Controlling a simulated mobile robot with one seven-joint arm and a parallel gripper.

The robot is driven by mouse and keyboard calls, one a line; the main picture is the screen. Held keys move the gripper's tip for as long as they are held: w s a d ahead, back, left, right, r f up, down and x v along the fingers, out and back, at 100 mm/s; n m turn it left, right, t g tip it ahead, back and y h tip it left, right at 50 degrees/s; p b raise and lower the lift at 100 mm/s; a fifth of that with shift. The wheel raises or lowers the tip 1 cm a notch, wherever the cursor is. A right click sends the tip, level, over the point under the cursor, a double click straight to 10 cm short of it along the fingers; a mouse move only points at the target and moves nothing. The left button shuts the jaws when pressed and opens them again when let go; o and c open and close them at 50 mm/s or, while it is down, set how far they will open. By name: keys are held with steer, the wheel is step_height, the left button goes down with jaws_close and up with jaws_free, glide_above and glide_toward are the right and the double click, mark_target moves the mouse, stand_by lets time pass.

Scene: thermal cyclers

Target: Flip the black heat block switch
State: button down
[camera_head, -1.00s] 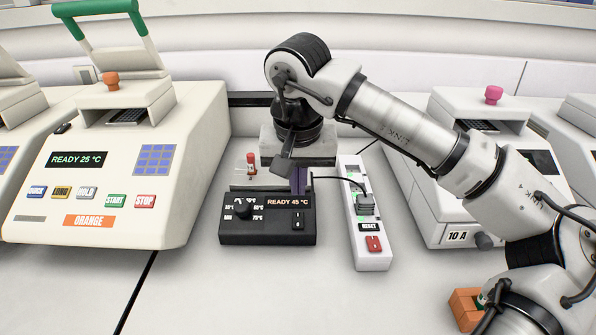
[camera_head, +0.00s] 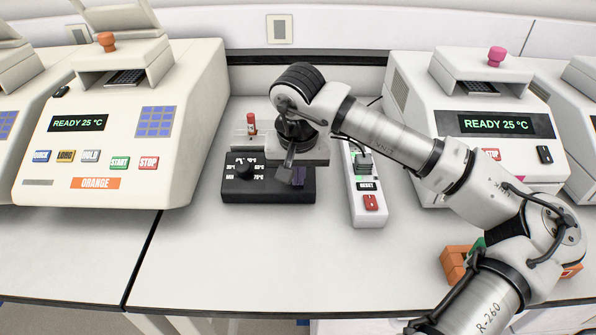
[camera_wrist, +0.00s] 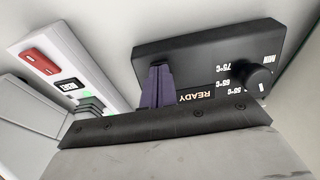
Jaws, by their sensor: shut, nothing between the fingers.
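The black heat block (camera_head: 268,192) sits mid-bench, with a round knob (camera_head: 243,172) and temperature marks on its left part. It also shows in the wrist view (camera_wrist: 195,45), where part of its READY display (camera_wrist: 196,96) is visible. In the wrist view the fingers (camera_wrist: 158,82) point at the panel beside the display. The switch is hidden behind the fingers in both views. I cannot tell whether they touch it.
A white power strip (camera_head: 368,213) with a red switch (camera_head: 371,202) stands just right of the block. A red-capped tube (camera_head: 252,124) stands behind it. Large cyclers flank both sides, the left one labelled ORANGE (camera_head: 95,183). Orange bricks (camera_head: 455,262) lie at right.

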steer(key=f+b, duration=0.1)
steer(key=b, duration=0.2)
steer(key=shift+f+t, duration=0.2)
steer(key=shift+t, duration=0.1)
steer(key=shift+s+b, duration=0.1)
steer(key=shift+b, duration=0.75)
steer(key=shift+s+r+t, duration=0.1)
steer(key=shift+r+t, duration=0.2)
steer(key=shift+f, duration=0.1)
steer(key=shift+w+r, duration=0.45)
steer(key=shift+w, duration=0.35)
